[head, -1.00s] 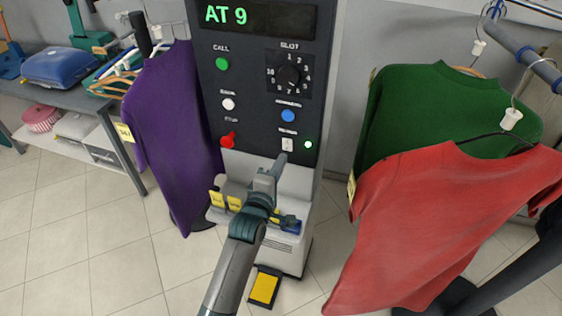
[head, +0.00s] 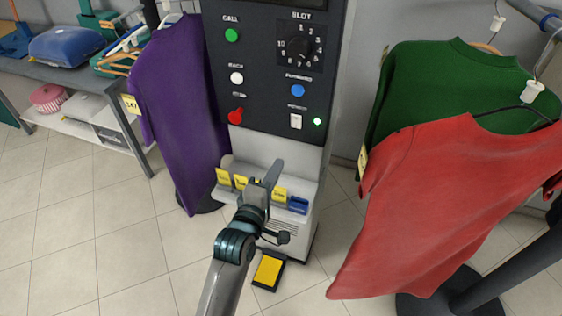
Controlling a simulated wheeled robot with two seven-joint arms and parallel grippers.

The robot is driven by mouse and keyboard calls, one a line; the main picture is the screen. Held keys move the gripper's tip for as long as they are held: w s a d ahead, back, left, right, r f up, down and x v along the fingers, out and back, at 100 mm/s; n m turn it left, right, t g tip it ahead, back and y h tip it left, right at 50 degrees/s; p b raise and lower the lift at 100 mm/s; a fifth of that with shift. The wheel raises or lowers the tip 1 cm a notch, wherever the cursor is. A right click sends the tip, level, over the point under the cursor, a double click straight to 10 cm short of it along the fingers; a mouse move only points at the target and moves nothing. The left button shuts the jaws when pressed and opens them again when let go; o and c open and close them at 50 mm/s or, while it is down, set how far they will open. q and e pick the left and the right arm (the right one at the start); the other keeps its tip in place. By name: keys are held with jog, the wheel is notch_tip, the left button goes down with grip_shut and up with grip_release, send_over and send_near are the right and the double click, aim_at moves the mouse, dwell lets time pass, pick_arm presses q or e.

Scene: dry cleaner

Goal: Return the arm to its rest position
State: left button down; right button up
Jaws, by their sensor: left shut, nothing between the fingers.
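My left arm rises from the bottom of the head view. My left gripper (head: 272,172) is shut and empty, in front of the lower part of the control console (head: 268,145). The gripper and wrist hide part of the console's ledge with the yellow tags (head: 280,194). My right gripper is out of view.
A purple shirt (head: 178,105) hangs left of the console. Red (head: 440,210) and green (head: 425,90) shirts hang at the right. A yellow pedal (head: 268,270) lies on the floor by the console's base. A shelf table (head: 75,80) stands at the left. Tiled floor is open at lower left.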

pick_arm(q)
jog(key=shift+s+a+f, duration=0.1)
jog(key=shift+s+a, duration=0.05)
jog(key=shift+s, duration=0.35)
jog(key=s+a+f+m+g+y+b, duration=0.1)
jog(key=s+a+f+m+g, duration=0.2)
jog(key=f, duration=1.4)
jog(key=s+f+m+g+y+b, duration=0.1)
jog(key=s+f+m+g+b, duration=0.2)
jog(key=f, duration=1.4)
jog(key=s+a+f+m+g, duration=0.2)
jog(key=s+a+f+m, duration=0.15)
jog(key=s+f, duration=0.8)
jog(key=s+a+f+m+g+y, duration=0.1)
jog(key=s+a+f+m+g, duration=0.1)
jog(key=s+a+f, duration=0.3)
jog(key=s+a+f+m+g+y+b, duration=0.1)
jog(key=s+a+f, duration=0.4)
jog(key=s+f, duration=0.6)
jog(key=s+a+f+m+g+y+b, duration=0.1)
jog(key=s+a+f+m+g, duration=0.3)
jog(key=s, duration=1.5)
notch_tip(320, 180, down, 4)
jog(key=shift+a+r, duration=0.1)
jog(key=shift+a, duration=0.85)
